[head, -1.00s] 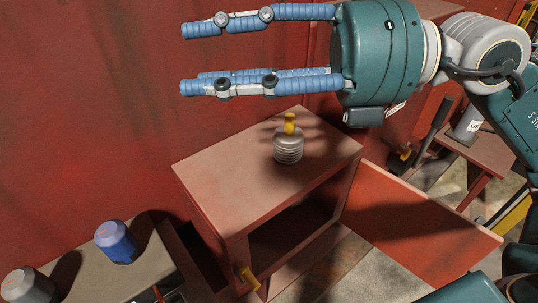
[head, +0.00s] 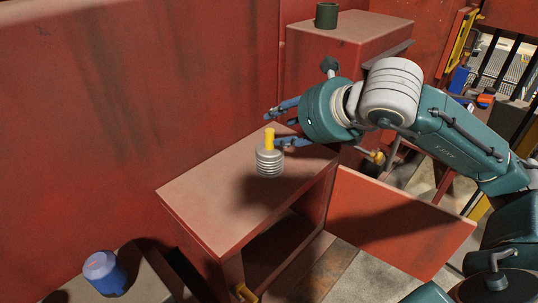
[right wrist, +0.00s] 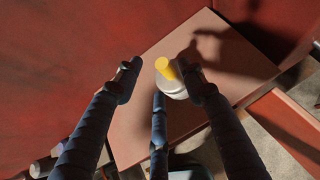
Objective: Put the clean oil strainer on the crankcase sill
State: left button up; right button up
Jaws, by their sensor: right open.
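A grey ribbed cylinder with a yellow handle, which looks like the oil strainer (head: 269,161), stands upright on the flat top of a red-brown cabinet (head: 205,205). My right gripper (head: 274,129) is open, low over the cabinet top, with its fingers pointing left around the yellow handle. In the right wrist view, the strainer's yellow handle (right wrist: 166,69) shows between the spread fingers; I cannot tell whether any finger touches it. The cabinet stands open below, with a dark hollow inside; I cannot tell for sure which edge is the crankcase sill. My left gripper is out of view.
An open red door (head: 385,225) stands out to the right of the cabinet. A blue jar (head: 103,271) stands on a bench at lower left. A dark green cup (head: 327,15) stands on another red box behind. A red wall closes off the back.

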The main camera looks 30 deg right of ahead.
aim_at(272, 131)
jog(key=p+x, duration=0.2)
jog(key=x, duration=0.2)
jog(key=shift+f, duration=0.3)
jog(key=shift+w+f, duration=0.3)
jog(key=shift+w, duration=0.05)
jog(key=shift+s, duration=0.1)
jog(key=shift+c, duration=0.5)
grip_shut()
jog(key=shift+r, duration=0.1)
